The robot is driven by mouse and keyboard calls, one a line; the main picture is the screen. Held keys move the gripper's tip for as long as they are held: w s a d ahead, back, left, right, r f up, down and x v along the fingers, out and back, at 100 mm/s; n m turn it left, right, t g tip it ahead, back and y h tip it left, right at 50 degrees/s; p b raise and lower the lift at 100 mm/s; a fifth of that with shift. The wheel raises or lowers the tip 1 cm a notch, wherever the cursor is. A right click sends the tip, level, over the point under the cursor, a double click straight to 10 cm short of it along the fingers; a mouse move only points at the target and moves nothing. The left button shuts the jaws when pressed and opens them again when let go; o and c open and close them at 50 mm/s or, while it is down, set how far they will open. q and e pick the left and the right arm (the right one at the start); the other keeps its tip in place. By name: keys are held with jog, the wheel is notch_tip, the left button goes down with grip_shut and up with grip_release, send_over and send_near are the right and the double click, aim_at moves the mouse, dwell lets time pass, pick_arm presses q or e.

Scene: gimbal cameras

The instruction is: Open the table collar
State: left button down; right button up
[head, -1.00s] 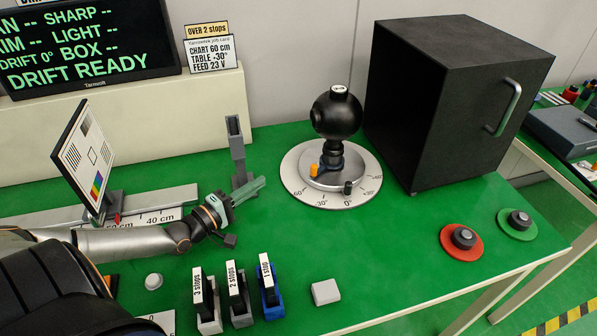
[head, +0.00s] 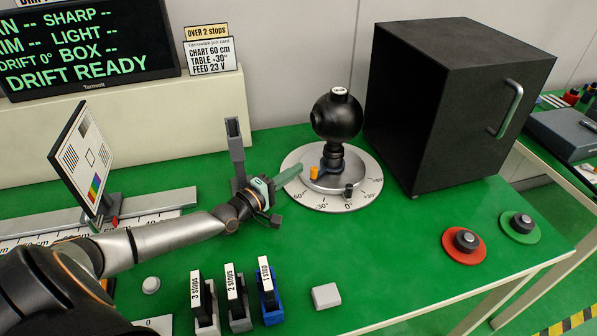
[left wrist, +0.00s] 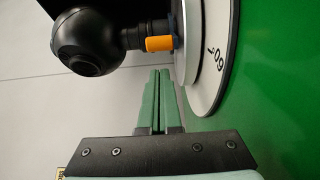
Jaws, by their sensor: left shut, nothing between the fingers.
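The round turntable (head: 350,199) has a white degree scale and carries a black ball-shaped camera (head: 337,115) on a stem. An orange lever (head: 314,172) with a blue part, which seems to be the table collar, sits at the foot of the stem. In the left wrist view the orange lever (left wrist: 160,43) stands out from the stem, with the blue at its end. My left gripper (head: 299,169) is shut and empty. Its green fingertips (left wrist: 160,72) point at the turntable's left side, just short of the orange lever. My right gripper is not in view.
A grey upright post (head: 235,150) stands just behind my left wrist. A black open box (head: 470,95) is right of the turntable. Labelled blocks (head: 236,300), a white block (head: 326,295) and red (head: 465,246) and green buttons (head: 519,227) are in front.

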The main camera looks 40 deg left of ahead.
pick_arm(q)
jog(key=shift+d, duration=0.75)
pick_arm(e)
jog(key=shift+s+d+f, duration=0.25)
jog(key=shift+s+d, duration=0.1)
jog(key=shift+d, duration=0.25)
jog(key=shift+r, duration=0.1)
pick_arm(q)
jog(key=shift+d+r+p, duration=0.1)
jog(key=shift+d+p, duration=0.3)
jog(key=shift+p, duration=0.15)
jog(key=d, duration=0.1)
jog(key=d+p, duration=0.1)
jog(key=d, duration=0.1)
jog(key=shift+s+p, duration=0.25)
jog(key=shift+p, duration=0.15)
jog(key=shift+d, duration=0.4)
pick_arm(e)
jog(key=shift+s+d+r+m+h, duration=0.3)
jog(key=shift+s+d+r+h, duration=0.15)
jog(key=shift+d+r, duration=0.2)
